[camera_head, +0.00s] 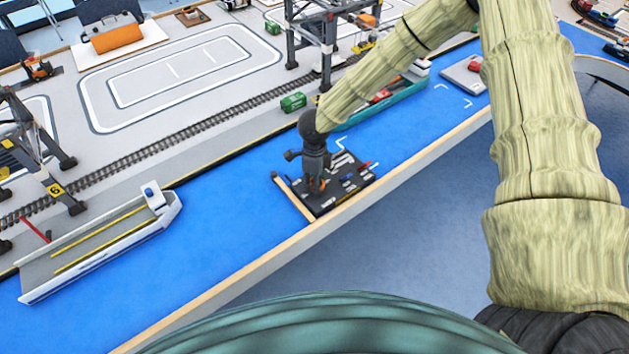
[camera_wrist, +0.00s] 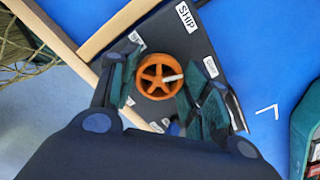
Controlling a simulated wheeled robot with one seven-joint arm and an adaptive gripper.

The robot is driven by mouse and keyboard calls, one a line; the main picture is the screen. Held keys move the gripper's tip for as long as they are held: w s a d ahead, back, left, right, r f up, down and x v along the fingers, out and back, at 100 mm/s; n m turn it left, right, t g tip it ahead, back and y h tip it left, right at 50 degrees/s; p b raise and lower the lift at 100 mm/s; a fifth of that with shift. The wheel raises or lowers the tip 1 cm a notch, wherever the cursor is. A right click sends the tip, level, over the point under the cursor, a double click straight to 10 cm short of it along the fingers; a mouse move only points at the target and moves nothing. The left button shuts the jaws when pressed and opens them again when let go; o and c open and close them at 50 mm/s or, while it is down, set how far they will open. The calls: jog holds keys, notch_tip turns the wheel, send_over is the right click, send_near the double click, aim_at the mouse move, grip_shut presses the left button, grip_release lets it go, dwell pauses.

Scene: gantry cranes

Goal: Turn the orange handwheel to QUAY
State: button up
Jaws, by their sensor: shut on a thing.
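The orange handwheel (camera_wrist: 152,88) sits on a dark control board (camera_wrist: 225,50), seen from above in the wrist view. It has several spokes and a pale stick-like part pointing right. My gripper (camera_wrist: 163,80) has one finger on each side of the wheel and is shut on it. In the head view my gripper (camera_head: 314,186) reaches down to the left part of the board (camera_head: 326,204), and the wheel is mostly hidden by the fingers. A SHIP label (camera_wrist: 187,17) is readable above right of the wheel. Smaller labels around the wheel are too small or covered; I cannot read QUAY.
A wooden strip (camera_head: 293,198) borders the board's left side. Small red and blue controls stand on its right part. A teal ship (camera_head: 400,103) lies behind right, a grey barge (camera_head: 100,245) to the left. Rails, a green container (camera_head: 293,102) and cranes stand behind.

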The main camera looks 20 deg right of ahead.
jog(key=shift+w+m, duration=0.1)
jog(key=shift+m, duration=1)
jog(key=shift+r, duration=0.1)
jog(key=o, duration=1)
notch_tip(320, 180, up, 12)
jog(key=shift+f, duration=0.1)
jog(key=shift+d, duration=0.1)
